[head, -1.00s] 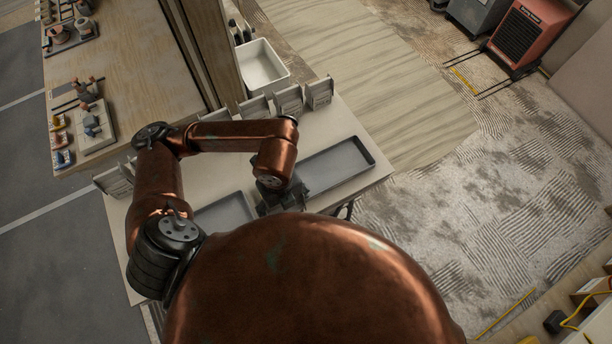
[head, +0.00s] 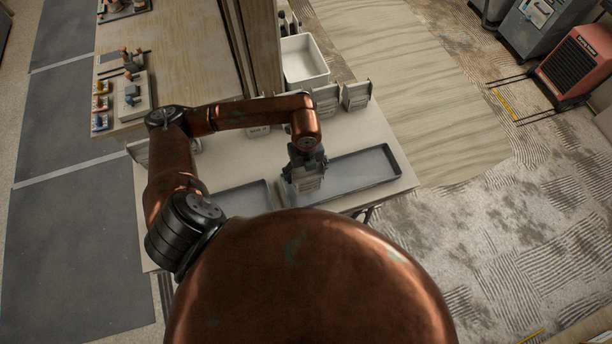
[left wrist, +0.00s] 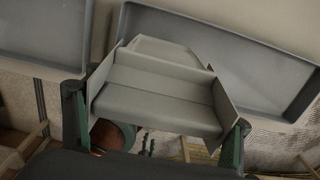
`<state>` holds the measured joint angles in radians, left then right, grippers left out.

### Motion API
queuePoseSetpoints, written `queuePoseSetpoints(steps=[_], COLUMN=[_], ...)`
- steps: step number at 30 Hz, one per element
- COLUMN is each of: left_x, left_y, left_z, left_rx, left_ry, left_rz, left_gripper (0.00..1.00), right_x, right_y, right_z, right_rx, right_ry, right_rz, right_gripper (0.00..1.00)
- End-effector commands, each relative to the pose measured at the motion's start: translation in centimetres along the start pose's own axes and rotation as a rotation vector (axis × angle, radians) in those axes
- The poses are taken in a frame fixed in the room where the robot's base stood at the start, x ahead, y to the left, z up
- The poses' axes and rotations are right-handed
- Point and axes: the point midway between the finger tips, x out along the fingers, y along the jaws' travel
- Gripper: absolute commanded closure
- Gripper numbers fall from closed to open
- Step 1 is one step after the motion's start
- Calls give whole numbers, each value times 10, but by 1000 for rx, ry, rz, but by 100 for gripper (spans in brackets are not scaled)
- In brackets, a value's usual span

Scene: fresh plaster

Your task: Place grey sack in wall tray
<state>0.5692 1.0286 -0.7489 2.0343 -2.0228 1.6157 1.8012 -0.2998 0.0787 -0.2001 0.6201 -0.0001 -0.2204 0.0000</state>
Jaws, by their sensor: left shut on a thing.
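A second grey tray (head: 240,198) lies to the left, partly hidden by my body. The pictures do not show which one is the wall tray. My right gripper is not in view.
A wooden bench (head: 180,50) with small tools stands at the back left. A red machine (head: 573,62) stands far right.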

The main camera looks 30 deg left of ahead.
Motion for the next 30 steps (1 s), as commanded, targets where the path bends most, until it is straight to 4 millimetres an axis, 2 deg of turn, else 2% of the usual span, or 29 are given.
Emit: queuePoseSetpoints(steps=[6, 18, 19, 26, 30], left_x=[28, 36, 36, 35, 35], left_y=[0, 0, 0, 0, 0], left_z=[2, 2, 2, 2, 2], left_rx=[-2, 0, 0, 0, 0], left_ry=[0, -1, 0, 0, -1], left_rz=[0, 0, 1, 1, 1], left_gripper=[78, 78, 24, 8, 8], right_x=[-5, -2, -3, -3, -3], right_y=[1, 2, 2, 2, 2], right_z=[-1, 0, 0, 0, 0], right_rx=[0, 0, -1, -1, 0], right_ry=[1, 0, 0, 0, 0], right_rz=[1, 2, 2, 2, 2], right_gripper=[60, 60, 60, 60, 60])
